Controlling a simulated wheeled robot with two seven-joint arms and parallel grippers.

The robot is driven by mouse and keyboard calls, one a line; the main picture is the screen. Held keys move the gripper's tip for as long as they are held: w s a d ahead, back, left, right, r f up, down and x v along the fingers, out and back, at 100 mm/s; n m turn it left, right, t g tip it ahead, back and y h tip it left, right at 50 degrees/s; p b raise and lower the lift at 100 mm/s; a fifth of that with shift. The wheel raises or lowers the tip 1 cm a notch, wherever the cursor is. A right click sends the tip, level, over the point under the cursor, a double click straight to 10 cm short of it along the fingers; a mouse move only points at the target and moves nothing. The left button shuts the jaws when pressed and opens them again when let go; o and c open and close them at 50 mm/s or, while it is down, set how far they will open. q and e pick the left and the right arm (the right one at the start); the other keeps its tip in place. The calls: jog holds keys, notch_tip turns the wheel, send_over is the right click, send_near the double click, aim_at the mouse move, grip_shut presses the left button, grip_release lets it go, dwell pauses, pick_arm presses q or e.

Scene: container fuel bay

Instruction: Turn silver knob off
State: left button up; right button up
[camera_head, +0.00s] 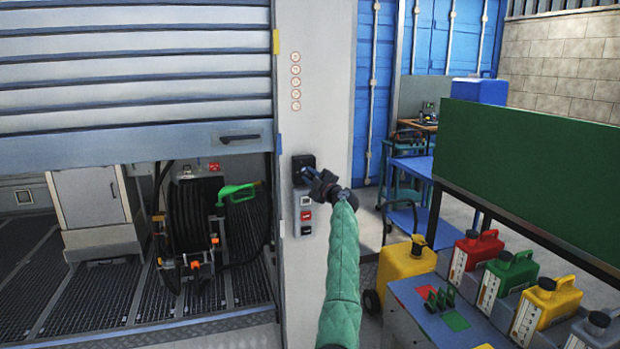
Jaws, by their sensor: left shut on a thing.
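A narrow control panel (297,217) is mounted on the pale post beside the roller shutter. Its top part is a black switch box (301,160), where the silver knob sits. The knob itself is mostly hidden by my gripper, so its turned position cannot be read. My left gripper (307,174), on a green-sleeved arm from below, is at the front of this box and shut on the knob. My right gripper is out of view.
Below the box are a red switch (307,215) and a black switch (306,230). A hose reel (190,230) with a green nozzle (238,193) stands left under the half-raised shutter (130,80). Fuel cans, including a red one (476,252), line a bench at right.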

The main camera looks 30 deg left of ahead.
pick_arm(q)
jog(key=shift+d+n+g+h, duration=0.1)
jog(key=shift+n+g+h, duration=0.2)
jog(key=shift+n, duration=0.8)
jog(key=shift+n+g+h, duration=0.3)
jog(key=shift+n+g, duration=0.2)
jog(key=shift+n, duration=0.7)
jog(key=shift+r+n+h, duration=0.1)
jog(key=shift+n+h, duration=0.2)
jog(key=shift+n, duration=0.7)
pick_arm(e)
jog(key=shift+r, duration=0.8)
pick_arm(q)
jog(key=o, duration=1)
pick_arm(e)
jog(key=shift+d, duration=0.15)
